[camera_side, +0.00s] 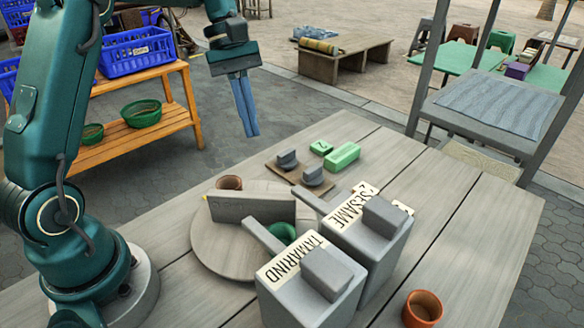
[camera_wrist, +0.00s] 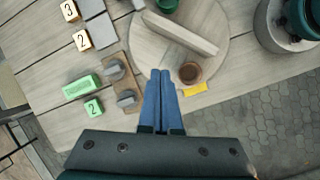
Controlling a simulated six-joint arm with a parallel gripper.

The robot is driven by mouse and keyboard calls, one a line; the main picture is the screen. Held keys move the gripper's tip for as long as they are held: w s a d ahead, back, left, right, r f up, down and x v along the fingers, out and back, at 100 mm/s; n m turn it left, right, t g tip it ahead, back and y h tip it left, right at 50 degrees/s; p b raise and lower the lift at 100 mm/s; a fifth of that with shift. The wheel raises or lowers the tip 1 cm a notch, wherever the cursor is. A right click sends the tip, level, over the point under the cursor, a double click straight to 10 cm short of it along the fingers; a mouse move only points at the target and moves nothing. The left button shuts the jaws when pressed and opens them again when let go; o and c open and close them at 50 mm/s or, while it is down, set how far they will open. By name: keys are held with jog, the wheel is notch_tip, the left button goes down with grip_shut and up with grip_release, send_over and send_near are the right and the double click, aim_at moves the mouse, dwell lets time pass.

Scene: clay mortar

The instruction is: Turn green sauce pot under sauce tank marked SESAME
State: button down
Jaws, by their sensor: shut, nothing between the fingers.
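The green sauce pot (camera_side: 283,232) is on the round wooden turntable (camera_side: 212,250), partly hidden behind the tanks; its edge shows at the top of the wrist view (camera_wrist: 167,4). It sits near the two tank spouts; I cannot tell whether it is under either one. The grey SESAME tank (camera_side: 372,238) stands beside the grey TAMARIND tank (camera_side: 308,288). A grey upright divider (camera_side: 250,207) crosses the turntable, with a brown pot (camera_side: 229,183) on its other side. My gripper (camera_side: 251,134) is shut and empty, raised beyond the turntable; its blue fingers (camera_wrist: 165,72) point down.
A board with two grey knobs (camera_side: 300,180) lies by a green block (camera_side: 342,157) and a green number tile (camera_side: 321,147). A yellow tab (camera_wrist: 195,89) is at the turntable's edge. An orange-brown pot (camera_side: 423,308) stands on the near right of the table.

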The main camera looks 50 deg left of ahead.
jog(key=s+a+r+m+g+y, duration=0.1)
jog(key=s+a+r+m+g, duration=0.15)
jog(key=a, duration=0.35)
jog(key=shift+m, duration=0.55)
jog(key=x, duration=1)
jog(key=shift+f, duration=0.4)
jog(key=shift+s+d+r, duration=0.15)
jog(key=shift+s+d, duration=1.15)
jog(key=shift+s+d+n, duration=0.1)
jog(key=shift+s+n, duration=0.2)
jog(key=shift+n, duration=0.1)
